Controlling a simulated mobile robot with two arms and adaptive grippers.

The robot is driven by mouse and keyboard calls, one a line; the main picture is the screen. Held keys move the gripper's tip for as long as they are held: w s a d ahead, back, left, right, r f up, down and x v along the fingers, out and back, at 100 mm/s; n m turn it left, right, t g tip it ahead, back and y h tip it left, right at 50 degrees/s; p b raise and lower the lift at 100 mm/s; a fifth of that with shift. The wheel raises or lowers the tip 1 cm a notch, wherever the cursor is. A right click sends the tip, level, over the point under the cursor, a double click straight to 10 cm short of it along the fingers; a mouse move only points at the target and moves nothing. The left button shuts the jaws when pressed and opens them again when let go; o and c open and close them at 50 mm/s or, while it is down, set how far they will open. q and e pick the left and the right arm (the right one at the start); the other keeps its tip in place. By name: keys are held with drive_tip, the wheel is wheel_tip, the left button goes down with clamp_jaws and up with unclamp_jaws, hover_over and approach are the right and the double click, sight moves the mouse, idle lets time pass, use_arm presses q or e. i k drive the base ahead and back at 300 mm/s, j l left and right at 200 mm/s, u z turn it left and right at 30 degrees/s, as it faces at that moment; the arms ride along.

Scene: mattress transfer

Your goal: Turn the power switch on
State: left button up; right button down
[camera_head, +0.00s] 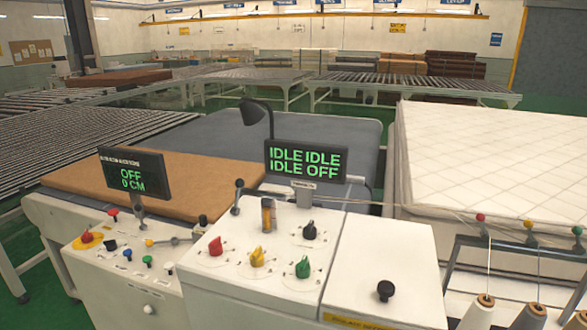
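A white control console (345,250) fills the lower middle. Its panel carries a red knob (216,246), a yellow knob (257,257), a green knob (303,267) and a black knob (310,230), each with small marks around it. Another black knob (386,290) stands on the right-hand box. The middle display (306,160) reads "IDLE IDLE IDLE OFF". The left display (134,174) reads "OFF 0 CM". No label that I can read tells which control is the power switch. Neither of my grippers is in view.
The left console (120,275) has a red button on yellow (86,238), small coloured buttons and levers. A white quilted mattress (490,150) lies at right. A rack with thread cones (532,315) is at lower right. Roller conveyors (80,135) and a brown board (170,180) lie behind.

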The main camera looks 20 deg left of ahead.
sight(87, 237)
drive_tip(key=k+j, duration=0.1)
drive_tip(key=j, duration=0.35)
drive_tip(key=j+z, duration=0.1)
drive_tip(key=j, duration=0.4)
drive_tip(key=k+j+z, duration=0.1)
drive_tip(key=j, duration=0.35)
drive_tip(key=k+j, duration=0.15)
drive_tip(key=j, duration=0.3)
drive_tip(key=k+j+z, duration=0.1)
drive_tip(key=j, duration=0.35)
